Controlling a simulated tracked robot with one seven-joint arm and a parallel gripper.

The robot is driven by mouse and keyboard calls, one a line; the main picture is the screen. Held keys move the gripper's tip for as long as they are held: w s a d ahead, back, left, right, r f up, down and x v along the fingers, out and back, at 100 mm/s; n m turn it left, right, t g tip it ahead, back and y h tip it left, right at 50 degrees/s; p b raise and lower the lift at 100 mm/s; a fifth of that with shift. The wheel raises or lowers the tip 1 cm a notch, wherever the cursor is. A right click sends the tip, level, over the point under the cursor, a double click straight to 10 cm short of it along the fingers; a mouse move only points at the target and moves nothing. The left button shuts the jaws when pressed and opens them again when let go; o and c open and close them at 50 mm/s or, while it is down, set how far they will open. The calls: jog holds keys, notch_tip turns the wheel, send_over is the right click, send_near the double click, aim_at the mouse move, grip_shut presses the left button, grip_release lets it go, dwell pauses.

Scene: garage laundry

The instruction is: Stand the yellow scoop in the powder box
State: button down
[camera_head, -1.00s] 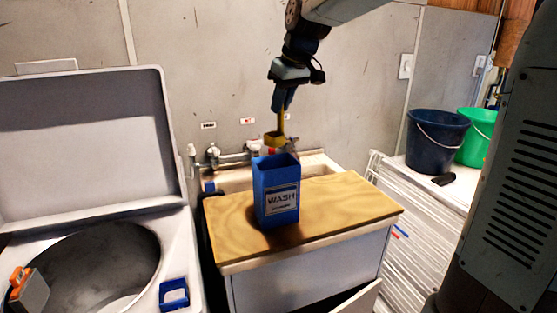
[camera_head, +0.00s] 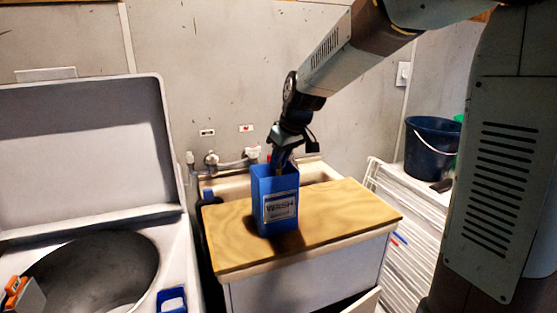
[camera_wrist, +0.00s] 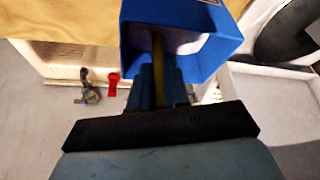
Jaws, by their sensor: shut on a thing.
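The blue powder box (camera_head: 279,200) with its "WASH" label stands upright on the wooden top (camera_head: 345,207). My gripper (camera_head: 281,162) is at the box's open mouth, pointing down. In the wrist view my gripper (camera_wrist: 160,75) is shut on the yellow handle of the scoop (camera_wrist: 158,50), which runs into the opening of the box (camera_wrist: 205,57). The scoop's bowl is hidden inside or behind the box wall. I cannot tell whether it touches the bottom.
A sink with taps (camera_head: 212,160) lies behind the wooden top. An open top-loading washer (camera_head: 95,265) stands at left, with a blue-framed item (camera_head: 172,300) on its edge. A dark blue bucket (camera_head: 432,148) stands at right. The wooden top right of the box is clear.

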jog(key=c, duration=1.1)
grip_release()
jog(key=shift+f, duration=0.1)
jog(key=v, duration=1.2)
jog(key=s+d+f+m+h, duration=0.1)
jog(key=s+d+f+m, duration=0.1)
jog(key=s+d, duration=0.2)
jog(key=s+d+f+m+t+h, duration=0.1)
jog(key=s+d+m, duration=0.2)
jog(key=s, duration=0.8)
jog(key=s+d+f+m+t, duration=0.1)
jog(key=s+d+f+m, duration=0.1)
jog(key=s+d, duration=0.4)
jog(key=shift+s+d+f+m+h, duration=0.3)
jog(key=shift+s+d+m+h, duration=0.1)
jog(key=shift+s, duration=0.6)
